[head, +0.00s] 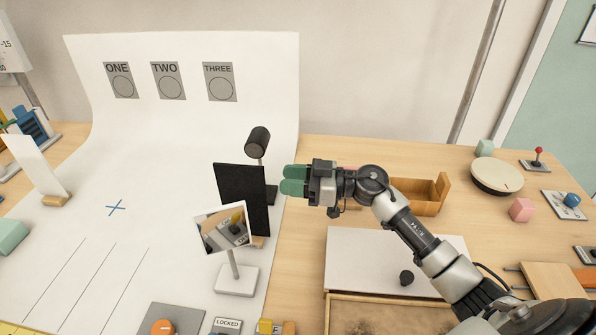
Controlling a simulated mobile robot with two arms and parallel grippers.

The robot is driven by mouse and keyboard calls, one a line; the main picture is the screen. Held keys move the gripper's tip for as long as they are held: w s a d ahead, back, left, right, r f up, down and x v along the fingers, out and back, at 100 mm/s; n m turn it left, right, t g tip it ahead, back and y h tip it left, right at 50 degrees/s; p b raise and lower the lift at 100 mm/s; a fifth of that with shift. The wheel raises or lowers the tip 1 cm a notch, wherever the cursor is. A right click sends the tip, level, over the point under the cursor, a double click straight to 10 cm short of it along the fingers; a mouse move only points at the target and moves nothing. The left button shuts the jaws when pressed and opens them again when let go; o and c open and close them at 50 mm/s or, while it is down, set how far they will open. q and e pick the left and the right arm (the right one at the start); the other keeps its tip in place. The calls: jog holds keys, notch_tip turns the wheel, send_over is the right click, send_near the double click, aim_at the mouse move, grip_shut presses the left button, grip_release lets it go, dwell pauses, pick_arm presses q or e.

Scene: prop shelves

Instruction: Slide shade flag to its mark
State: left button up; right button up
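The black upright panel (235,192), which looks like the shade flag, stands near the right edge of the white backdrop sheet (160,240). A small foot shows at its lower right. A blue cross mark (115,208) lies on the sheet to the left, well apart from the panel. My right gripper (291,181) has green fingertips that point left, just right of the panel. The fingertips lie close together with nothing seen between them. A small gap shows between them and the panel. My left gripper is not in view.
A dark lamp head (257,141) stands behind the panel. A mirror on a stand (224,231) stands in front of it, overlapping its lower part. A white card (38,170) stands far left. The sheet between the mirror and cross is clear. A wooden box (422,196) lies behind my arm.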

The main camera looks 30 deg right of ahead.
aim_at(236, 183)
jog(key=p+x, duration=0.1)
jog(key=x, duration=0.8)
jog(key=shift+a, duration=0.2)
grip_shut()
